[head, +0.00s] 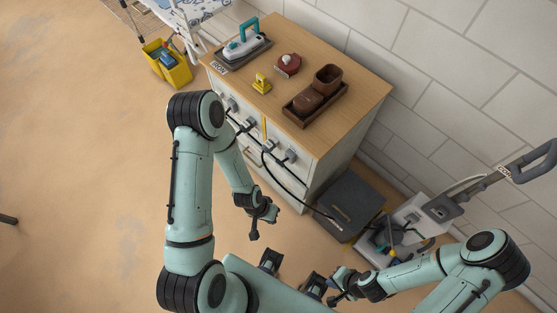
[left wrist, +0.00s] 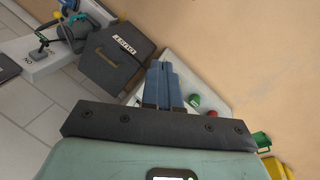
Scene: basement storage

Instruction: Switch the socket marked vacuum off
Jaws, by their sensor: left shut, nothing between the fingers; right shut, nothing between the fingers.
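A row of sockets with grey plugs runs along the front of a wooden-topped cabinet (head: 352,130). One plug (head: 290,156) sits at the right end of the row; the socket labels are too small to read. A black cable runs from the row down towards the grey vacuum cleaner (head: 405,222). My left gripper (head: 254,235) is shut and empty, in front of and apart from the cabinet. Its closed blue fingers (left wrist: 171,84) fill the middle of the left wrist view. My right gripper (head: 334,299) is shut and empty, low in the head view, left of its arm.
A dark box (head: 350,204) stands on the floor between cabinet and vacuum; it also shows in the left wrist view (left wrist: 110,62). An iron (head: 246,48), a yellow object (head: 262,83) and a brown tray (head: 289,110) are on the cabinet. A yellow bucket (head: 168,65) stands behind left.

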